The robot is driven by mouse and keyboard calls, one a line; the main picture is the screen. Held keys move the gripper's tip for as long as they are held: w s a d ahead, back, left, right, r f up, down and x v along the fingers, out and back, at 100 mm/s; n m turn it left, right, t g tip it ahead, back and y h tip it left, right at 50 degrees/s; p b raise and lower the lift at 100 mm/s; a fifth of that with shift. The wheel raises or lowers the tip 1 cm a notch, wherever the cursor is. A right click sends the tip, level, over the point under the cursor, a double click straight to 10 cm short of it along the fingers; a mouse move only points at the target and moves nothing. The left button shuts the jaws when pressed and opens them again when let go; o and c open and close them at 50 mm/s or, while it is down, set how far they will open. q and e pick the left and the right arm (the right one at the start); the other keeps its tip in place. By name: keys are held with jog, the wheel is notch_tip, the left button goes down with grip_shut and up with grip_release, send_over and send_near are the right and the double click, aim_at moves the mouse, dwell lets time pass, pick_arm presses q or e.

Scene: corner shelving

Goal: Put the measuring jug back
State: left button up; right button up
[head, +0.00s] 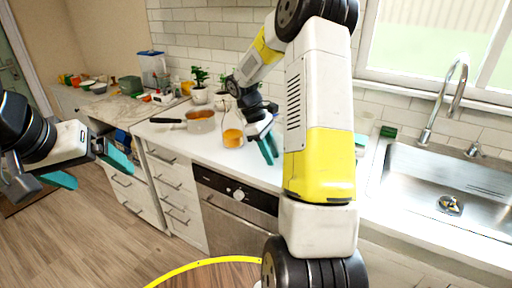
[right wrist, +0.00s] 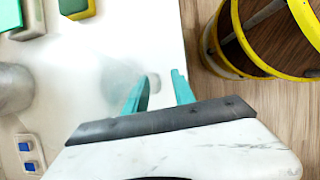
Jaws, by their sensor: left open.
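In the right wrist view, a faint see-through grey shape (right wrist: 118,78) lies on the white counter, with a small paler piece beside it. It looks like the clear measuring jug from above, but I cannot be sure. In the head view I cannot make it out; my right arm hides part of the counter. My right gripper (head: 267,149) is over the counter's front edge. In the wrist view its teal fingers (right wrist: 160,78) stand apart, near the grey shape, with nothing clearly held. My left gripper (head: 90,166) is open and empty at the left, over the floor.
A glass vessel with orange contents (head: 233,138) and a pan (head: 200,121) stand on the counter, left of my right gripper. Potted plants (head: 199,94) are behind. The sink (head: 480,200) is right. A green-and-yellow sponge (right wrist: 75,7) lies beyond the fingers.

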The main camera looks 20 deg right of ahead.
jog(key=v, duration=1.2)
jog(key=s+a+r+m+t+y, duration=0.2)
jog(key=s+a+t, duration=0.1)
jog(key=s, duration=0.4)
jog(key=s+a+r+m+t+y, duration=0.2)
jog(key=s+a+m+t, duration=0.1)
jog(key=s, duration=0.5)
jog(key=s+a+r+m+t+y, duration=0.1)
jog(key=s+a+r+m+t, duration=0.2)
jog(key=s, duration=0.5)
jog(key=shift+a+y, duration=0.4)
jog(key=shift+a, duration=0.25)
